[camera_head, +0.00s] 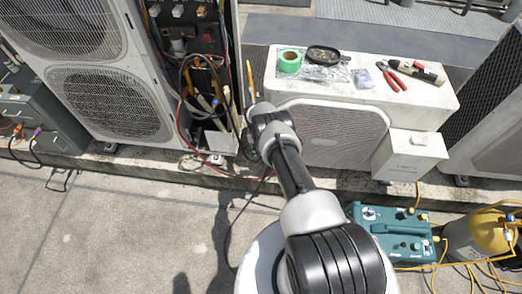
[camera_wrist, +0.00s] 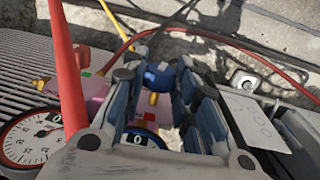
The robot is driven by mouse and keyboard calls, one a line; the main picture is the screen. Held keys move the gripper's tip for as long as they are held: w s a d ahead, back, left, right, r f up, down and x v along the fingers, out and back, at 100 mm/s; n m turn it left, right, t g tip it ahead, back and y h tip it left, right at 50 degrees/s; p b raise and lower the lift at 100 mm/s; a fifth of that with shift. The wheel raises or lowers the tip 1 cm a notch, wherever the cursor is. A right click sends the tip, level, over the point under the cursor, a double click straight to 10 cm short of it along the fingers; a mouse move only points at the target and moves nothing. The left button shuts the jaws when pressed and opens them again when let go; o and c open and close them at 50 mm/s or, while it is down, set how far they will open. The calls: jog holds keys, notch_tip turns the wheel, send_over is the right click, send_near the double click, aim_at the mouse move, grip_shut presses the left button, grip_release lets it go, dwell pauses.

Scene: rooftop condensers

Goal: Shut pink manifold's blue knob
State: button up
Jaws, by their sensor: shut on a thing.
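The pink manifold (camera_wrist: 97,60) shows in the wrist view, partly hidden behind my gripper's left finger. Its blue knob (camera_wrist: 161,76) sits between my fingers, with a brass stem below it. My gripper (camera_wrist: 155,84) is shut on the blue knob. A red-rimmed gauge (camera_wrist: 27,140) is at the lower left, and part of a blue-rimmed gauge (camera_wrist: 143,138) shows between the finger bases. The knob's marking cannot be read. In the head view my arm reaches toward the open condenser, and the manifold and my fingertips cannot be made out.
An open condenser panel (camera_head: 190,40) with loose wires stands behind my arm. A low white unit (camera_head: 390,105) carries tape, pliers and a dish. A teal case (camera_head: 392,232) and a yellow cylinder (camera_head: 487,233) stand at the right. A red hose (camera_wrist: 66,75) passes close to my gripper.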

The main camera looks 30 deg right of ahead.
jog(key=c, duration=0.4)
jog(key=shift+s, duration=0.1)
jog(key=shift+d+t+y, duration=0.15)
jog(key=shift+t+y, duration=0.15)
jog(key=shift+y, duration=0.1)
jog(key=shift+s+d+f+t+y, duration=0.15)
jog(key=shift+t+y, duration=0.2)
jog(key=shift+y, duration=0.2)
jog(key=shift+s+r+t+y, duration=0.1)
jog(key=shift+t+y, duration=0.25)
jog(key=shift+y, duration=0.2)
jog(key=shift+t+y, duration=0.3)
jog(key=shift+y, duration=0.1)
jog(key=shift+w, duration=0.1)
